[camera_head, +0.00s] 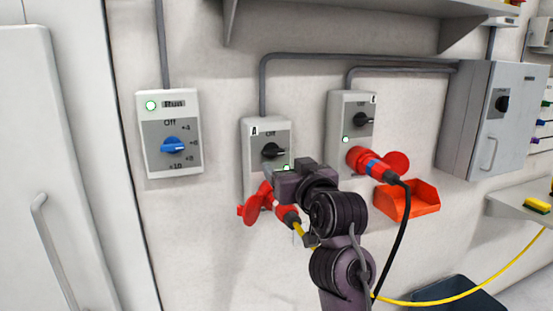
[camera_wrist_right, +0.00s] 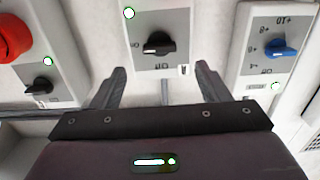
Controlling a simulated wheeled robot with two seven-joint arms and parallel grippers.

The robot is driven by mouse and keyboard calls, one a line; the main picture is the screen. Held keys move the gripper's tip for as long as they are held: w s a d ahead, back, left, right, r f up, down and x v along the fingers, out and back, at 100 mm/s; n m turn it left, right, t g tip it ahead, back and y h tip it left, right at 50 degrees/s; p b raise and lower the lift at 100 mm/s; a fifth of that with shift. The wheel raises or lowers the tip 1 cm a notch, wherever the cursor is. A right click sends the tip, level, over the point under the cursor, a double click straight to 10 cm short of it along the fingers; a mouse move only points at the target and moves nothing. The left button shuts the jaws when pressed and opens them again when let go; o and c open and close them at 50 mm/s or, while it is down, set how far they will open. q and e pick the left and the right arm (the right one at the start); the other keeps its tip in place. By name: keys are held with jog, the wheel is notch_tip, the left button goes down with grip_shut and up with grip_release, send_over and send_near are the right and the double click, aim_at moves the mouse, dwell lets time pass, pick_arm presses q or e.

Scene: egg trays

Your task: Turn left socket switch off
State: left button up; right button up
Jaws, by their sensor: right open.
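The left socket box (camera_head: 254,131) is grey-white and wall-mounted, with a black rotary switch (camera_head: 273,151) below an "Off" mark. The knob's handle lies roughly sideways. A green light (camera_head: 286,168) glows near it, and a red plug with a yellow cable (camera_head: 288,216) sits at the box's lower part, beside an open red flap (camera_head: 256,203). My right gripper (camera_head: 280,180) is in front of the box's lower part, below the knob. In the right wrist view the knob (camera_wrist_right: 159,46) lies beyond and between the open fingers (camera_wrist_right: 162,82), apart from them. My left gripper is not in view.
The right socket box (camera_head: 350,105) has its own black switch (camera_head: 362,120) and a red plug with a black cable. A blue-knobbed Run box (camera_head: 168,132) hangs at left. A red bin (camera_head: 408,200), a grey cabinet (camera_head: 492,115) and an overhead shelf (camera_head: 350,14) surround the area.

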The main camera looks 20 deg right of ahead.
aim_at(275, 152)
jog(key=shift+w+r, duration=0.35)
jog(key=shift+r, duration=0.05)
jog(key=w+p, duration=0.2)
jog(key=w, duration=0.5)
jog(key=shift+a+f, duration=0.1)
jog(key=c, duration=1)
